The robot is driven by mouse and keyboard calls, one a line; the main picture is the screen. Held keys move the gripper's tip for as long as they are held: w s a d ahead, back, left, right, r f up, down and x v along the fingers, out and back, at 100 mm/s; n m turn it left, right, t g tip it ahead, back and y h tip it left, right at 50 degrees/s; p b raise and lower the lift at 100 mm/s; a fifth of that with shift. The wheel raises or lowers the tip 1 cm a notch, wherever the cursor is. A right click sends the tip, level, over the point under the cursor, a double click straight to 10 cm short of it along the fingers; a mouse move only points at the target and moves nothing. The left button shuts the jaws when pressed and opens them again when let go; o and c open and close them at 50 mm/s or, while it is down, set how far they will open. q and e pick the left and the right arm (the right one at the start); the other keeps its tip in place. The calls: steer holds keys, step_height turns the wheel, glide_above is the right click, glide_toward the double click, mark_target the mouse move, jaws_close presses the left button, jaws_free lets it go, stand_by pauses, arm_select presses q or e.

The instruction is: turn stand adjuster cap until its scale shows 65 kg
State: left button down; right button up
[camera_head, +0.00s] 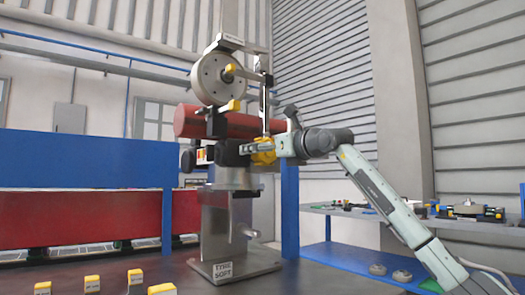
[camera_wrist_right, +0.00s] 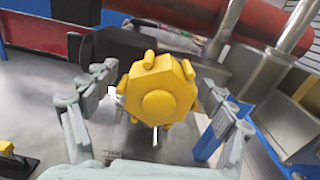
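The yellow adjuster cap (camera_head: 263,151) sits on the side of the grey stand (camera_head: 222,215), below the red cylinder. In the right wrist view the lobed cap (camera_wrist_right: 160,92) faces the camera, with a raised hub in its middle. My right gripper (camera_wrist_right: 162,100) is open, with one finger on each side of the cap. A gap shows by the left finger; contact at the right finger is unclear. In the head view this gripper (camera_head: 276,145) reaches the cap from the right. A small coloured panel (camera_head: 204,155) left of the cap is too small to read. My left gripper is out of view.
The red cylinder (camera_head: 225,122) and a grey wheel (camera_head: 217,78) are above the cap, with a metal rod (camera_head: 265,105) close by. A black block (camera_wrist_right: 110,50) is behind the cap. Yellow-topped blocks (camera_head: 135,281) stand at the front left. A shelf (camera_head: 345,212) is at the right.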

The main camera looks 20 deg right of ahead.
steer(key=c, duration=1.1)
